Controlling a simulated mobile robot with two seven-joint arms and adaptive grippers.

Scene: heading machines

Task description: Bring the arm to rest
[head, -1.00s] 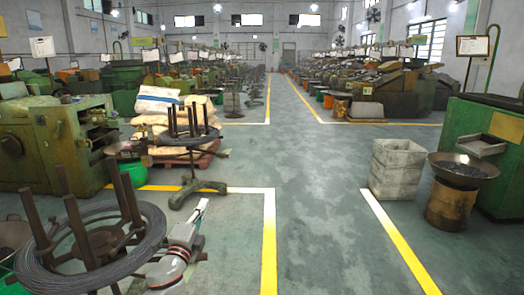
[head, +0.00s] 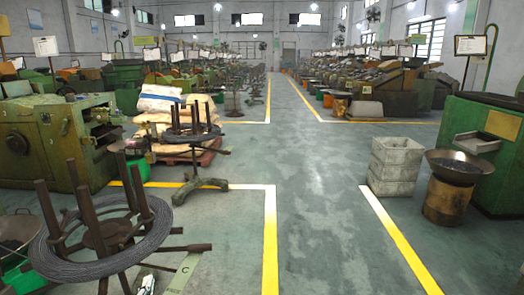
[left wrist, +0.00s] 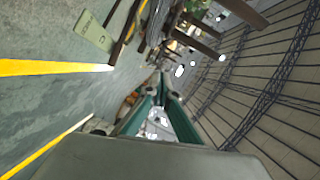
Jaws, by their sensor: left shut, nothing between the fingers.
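My left gripper (left wrist: 160,84) shows in the left wrist view as two teal fingers that meet at their tips. It is shut, with nothing between the fingers. In the head view only a small pale piece of my left arm or gripper shows at the bottom edge, left of centre, in front of the wire coil stand. My right arm and right gripper are in no view.
A coil of wire (head: 75,268) on a dark post stand fills the near left. A pale green plate marked C (head: 184,270) lies beside it. Grey crates (head: 395,165) and a pan on a drum (head: 455,168) stand right. The middle aisle is clear.

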